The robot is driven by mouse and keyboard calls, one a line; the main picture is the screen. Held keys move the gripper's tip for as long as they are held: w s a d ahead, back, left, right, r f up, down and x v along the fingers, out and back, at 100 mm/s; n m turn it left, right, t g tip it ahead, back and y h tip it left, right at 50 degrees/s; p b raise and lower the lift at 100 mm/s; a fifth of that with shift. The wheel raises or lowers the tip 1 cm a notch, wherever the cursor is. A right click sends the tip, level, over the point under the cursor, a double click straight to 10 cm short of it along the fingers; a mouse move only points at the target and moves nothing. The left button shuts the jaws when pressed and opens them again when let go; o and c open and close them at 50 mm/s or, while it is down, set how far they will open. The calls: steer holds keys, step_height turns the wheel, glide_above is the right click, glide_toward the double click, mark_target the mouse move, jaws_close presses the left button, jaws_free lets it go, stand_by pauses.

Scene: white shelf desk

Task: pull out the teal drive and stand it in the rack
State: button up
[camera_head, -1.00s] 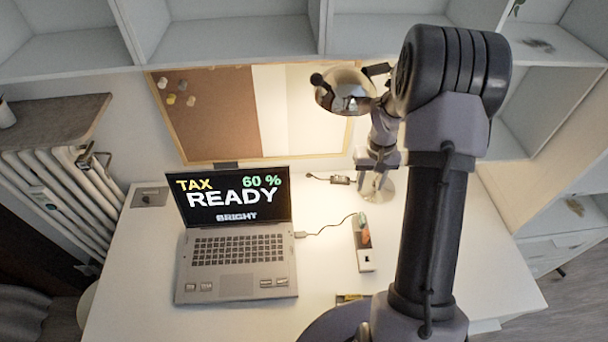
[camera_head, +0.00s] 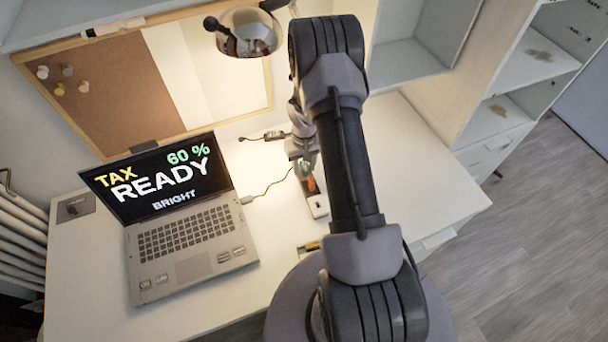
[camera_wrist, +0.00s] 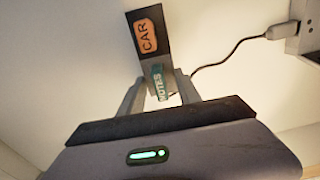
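I cannot identify the rack for certain; a small yellow and dark item (camera_head: 309,247) is partly behind my arm.
The open laptop (camera_head: 180,225) stands left of the holder, with a cable (camera_head: 268,190) running between them. A lamp (camera_head: 250,32) overhangs the back. A small dark adapter (camera_head: 275,135) lies behind my gripper. The desk's right side (camera_head: 415,175) is clear.

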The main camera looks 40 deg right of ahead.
steer(key=shift+r, duration=0.1)
jaws_close()
step_height(320, 180, up, 11)
steer(key=p, duration=0.3)
step_height(320, 180, up, 4)
steer(key=p, duration=0.3)
glide_above(304, 165)
stand_by(0.3)
